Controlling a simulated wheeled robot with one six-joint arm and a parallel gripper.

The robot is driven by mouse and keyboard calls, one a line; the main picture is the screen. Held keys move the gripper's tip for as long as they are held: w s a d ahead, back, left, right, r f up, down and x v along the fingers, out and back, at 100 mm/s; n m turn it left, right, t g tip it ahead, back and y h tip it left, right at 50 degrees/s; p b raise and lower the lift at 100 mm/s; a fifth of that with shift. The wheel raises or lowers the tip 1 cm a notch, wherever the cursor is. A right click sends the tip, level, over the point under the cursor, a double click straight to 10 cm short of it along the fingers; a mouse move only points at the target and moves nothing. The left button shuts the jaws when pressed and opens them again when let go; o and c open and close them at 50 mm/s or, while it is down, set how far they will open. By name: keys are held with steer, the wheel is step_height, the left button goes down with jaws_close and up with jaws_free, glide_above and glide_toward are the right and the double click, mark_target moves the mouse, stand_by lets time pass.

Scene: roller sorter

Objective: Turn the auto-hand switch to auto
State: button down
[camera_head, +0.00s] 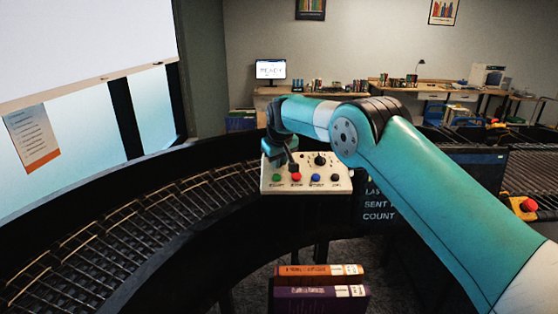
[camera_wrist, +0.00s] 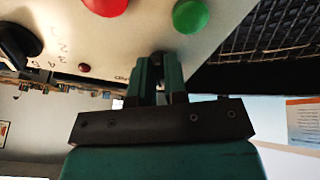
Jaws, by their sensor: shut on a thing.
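The pale control panel (camera_head: 307,183) stands beyond the roller track in the head view, with a row of green, red, blue and black buttons and a black rotary knob (camera_head: 320,159) above them. My gripper (camera_head: 292,167) is at the panel's upper left, left of the knob. In the wrist view the panel (camera_wrist: 140,32) appears upside down, and my gripper (camera_wrist: 160,72) has its two green fingers against the panel face, close together around a small dark switch. The fingers mostly hide this switch, so its setting cannot be read.
In the wrist view the red button (camera_wrist: 105,5), green button (camera_wrist: 190,15), black knob (camera_wrist: 17,42) and small red lamp (camera_wrist: 84,68) are near the fingers. The curved roller track (camera_head: 90,250) runs along the left. Books (camera_head: 320,290) stand below the panel.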

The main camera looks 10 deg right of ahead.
steer(key=c, duration=1.2)
jaws_free()
steer(key=shift+o, duration=0.2)
steer(key=b+v, duration=0.5)
steer(key=v, duration=1.2)
steer(key=shift+r, duration=0.2)
steer(key=shift+s, duration=0.2)
steer(key=s+f+n+g+y+b, duration=0.1)
steer(key=s+f+b, duration=0.3)
steer(key=s, duration=1.1)
steer(key=s+f+n+g+y+b, duration=0.1)
steer(key=s+f+b, duration=0.3)
steer(key=s+f, duration=0.6)
steer(key=s+f+n+g+y+b, duration=0.1)
steer(key=s+f+b, duration=0.3)
steer(key=s, duration=1.5)
step_height(320, 180, down, 4)
steer(key=shift+s+f+g+y, duration=0.1)
steer(key=shift+s+g+y, duration=0.25)
steer(key=shift+g+y, duration=0.5)
